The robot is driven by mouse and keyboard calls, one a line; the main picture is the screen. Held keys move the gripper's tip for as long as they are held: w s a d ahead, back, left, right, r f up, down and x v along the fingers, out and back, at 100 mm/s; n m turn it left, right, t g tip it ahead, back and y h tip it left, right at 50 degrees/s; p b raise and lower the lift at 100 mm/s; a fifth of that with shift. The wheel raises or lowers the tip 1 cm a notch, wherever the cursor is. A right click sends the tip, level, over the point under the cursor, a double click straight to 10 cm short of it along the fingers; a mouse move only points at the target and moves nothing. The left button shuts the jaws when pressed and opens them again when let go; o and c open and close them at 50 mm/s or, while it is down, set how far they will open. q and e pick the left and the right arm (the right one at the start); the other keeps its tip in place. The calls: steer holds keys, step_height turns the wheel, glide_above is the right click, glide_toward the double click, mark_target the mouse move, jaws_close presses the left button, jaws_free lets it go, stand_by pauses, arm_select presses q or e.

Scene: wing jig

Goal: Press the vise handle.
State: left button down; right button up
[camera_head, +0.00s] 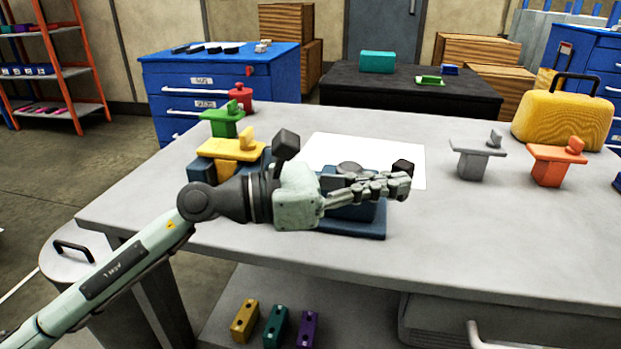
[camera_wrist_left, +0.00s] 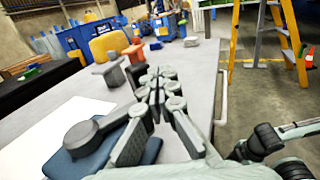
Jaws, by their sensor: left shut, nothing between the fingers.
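The blue vise (camera_head: 362,226) stands on the grey table, partly hidden behind my left gripper in the head view. Its blue base (camera_wrist_left: 68,164) shows in the wrist view. A dark round hub with a bar (camera_wrist_left: 84,136), seemingly the vise handle, runs beside the fingers. A dark knob (camera_head: 403,166) shows just behind the fingertips, perhaps the handle's end. My left gripper (camera_head: 398,186) is shut and empty, lying level over the vise, close to the handle. I cannot tell whether it touches. My right gripper is not made out.
Yellow (camera_head: 232,149), green (camera_head: 222,122) and red (camera_head: 240,92) pieces stand left of the vise. A white sheet (camera_head: 398,154) lies behind it. Grey (camera_head: 474,160) and orange (camera_head: 552,165) stands and a yellow case (camera_head: 562,120) are at the right. The table's front right is clear.

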arm_select(q)
steer(key=w+d, duration=0.2)
steer(key=d, duration=0.1)
steer(key=shift+d, duration=0.2)
arm_select(e)
steer(key=shift+s+d+r, duration=0.15)
steer(key=shift+d+r, duration=0.15)
steer(key=shift+r, duration=0.1)
steer(key=shift+a, duration=0.1)
stand_by(0.3)
